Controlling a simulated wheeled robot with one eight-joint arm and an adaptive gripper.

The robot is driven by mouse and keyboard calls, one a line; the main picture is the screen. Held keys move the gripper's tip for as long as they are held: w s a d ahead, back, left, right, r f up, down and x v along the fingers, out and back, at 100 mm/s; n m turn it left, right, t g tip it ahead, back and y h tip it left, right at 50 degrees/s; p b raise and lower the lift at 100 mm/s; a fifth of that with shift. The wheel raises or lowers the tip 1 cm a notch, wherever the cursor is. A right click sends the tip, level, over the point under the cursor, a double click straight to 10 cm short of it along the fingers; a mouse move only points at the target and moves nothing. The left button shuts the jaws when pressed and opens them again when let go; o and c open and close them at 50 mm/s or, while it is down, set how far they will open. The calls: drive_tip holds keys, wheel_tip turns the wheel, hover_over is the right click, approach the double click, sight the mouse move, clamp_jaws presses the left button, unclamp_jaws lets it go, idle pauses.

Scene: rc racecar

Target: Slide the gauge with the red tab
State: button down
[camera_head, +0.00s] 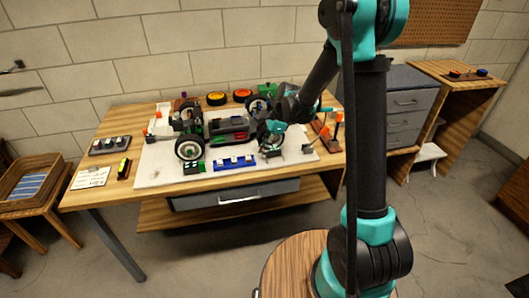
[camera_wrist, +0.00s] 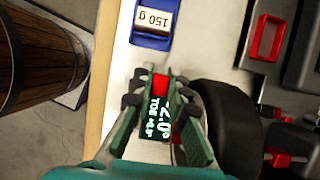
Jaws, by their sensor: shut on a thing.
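In the wrist view my gripper (camera_wrist: 159,88) is shut on the gauge with the red tab. The red tab (camera_wrist: 160,83) sits between the fingertips. The dark gauge body (camera_wrist: 158,125) lies between the fingers, with white lettering that seems to read 2.0° and TOE. A black tyre (camera_wrist: 228,130) of the racecar is close to the right of the right finger. In the head view my gripper (camera_head: 272,130) is at the right end of the racecar (camera_head: 228,128); the gauge cannot be made out there.
A blue holder (camera_wrist: 152,38) with a 150 g block is ahead of my gripper. A red frame part (camera_wrist: 267,38) is at upper right. The wooden table edge (camera_wrist: 104,95) is to the left, with a wooden barrel-like stand (camera_wrist: 40,55) beyond it. Orange-hubbed wheels (camera_head: 217,98) lie behind the car.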

drive_tip(key=shift+w, duration=0.25)
